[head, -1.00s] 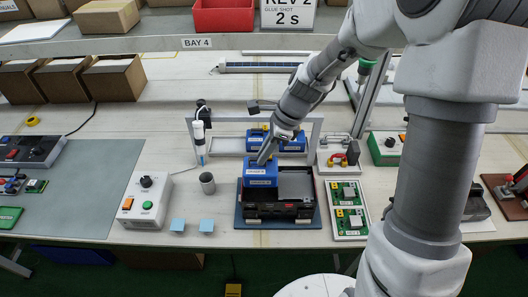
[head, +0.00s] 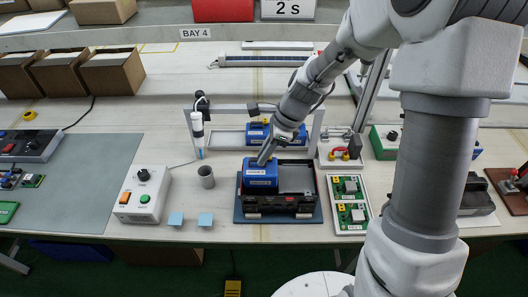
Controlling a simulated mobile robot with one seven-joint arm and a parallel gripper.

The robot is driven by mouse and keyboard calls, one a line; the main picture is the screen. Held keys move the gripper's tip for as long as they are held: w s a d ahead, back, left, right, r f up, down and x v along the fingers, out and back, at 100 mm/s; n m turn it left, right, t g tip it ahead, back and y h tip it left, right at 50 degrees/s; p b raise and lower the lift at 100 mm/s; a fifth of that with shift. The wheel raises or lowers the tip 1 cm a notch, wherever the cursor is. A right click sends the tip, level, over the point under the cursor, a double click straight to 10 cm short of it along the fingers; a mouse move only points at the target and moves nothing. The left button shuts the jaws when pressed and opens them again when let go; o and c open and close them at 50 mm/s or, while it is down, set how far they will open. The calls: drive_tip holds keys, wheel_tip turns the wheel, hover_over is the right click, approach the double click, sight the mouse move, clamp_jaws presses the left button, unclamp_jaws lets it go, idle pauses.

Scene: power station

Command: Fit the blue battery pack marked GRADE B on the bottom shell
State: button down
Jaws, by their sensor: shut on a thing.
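The blue battery pack (head: 260,182) with a white label is in my gripper (head: 265,158), which is shut on its top. The label is too small to read. The pack is upright in the left part of the black bottom shell (head: 290,205), behind its front wall. I cannot tell whether it rests on the shell's floor. The right part of the shell shows a bare grey surface. The shell lies on a dark blue mat (head: 239,214). Another blue pack (head: 257,134) stands behind, with more blue partly hidden by my arm.
A metal frame (head: 188,128) stands behind the shell. A white tray with green boards (head: 351,186) is close on the right. A grey cup (head: 206,178) and a control box (head: 143,196) stand left. The bench front has two small blue notes (head: 205,220).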

sight(264, 166)
drive_tip(key=shift+f+b, duration=1.65)
drive_tip(key=shift+f, duration=0.9)
drive_tip(key=shift+f+b, duration=0.35)
drive_tip(key=shift+f, duration=0.3)
drive_tip(key=shift+c, duration=1.8)
unclamp_jaws()
wheel_tip(264, 166, up, 15)
drive_tip(key=p, duration=1.3)
drive_tip(key=shift+f, duration=0.15)
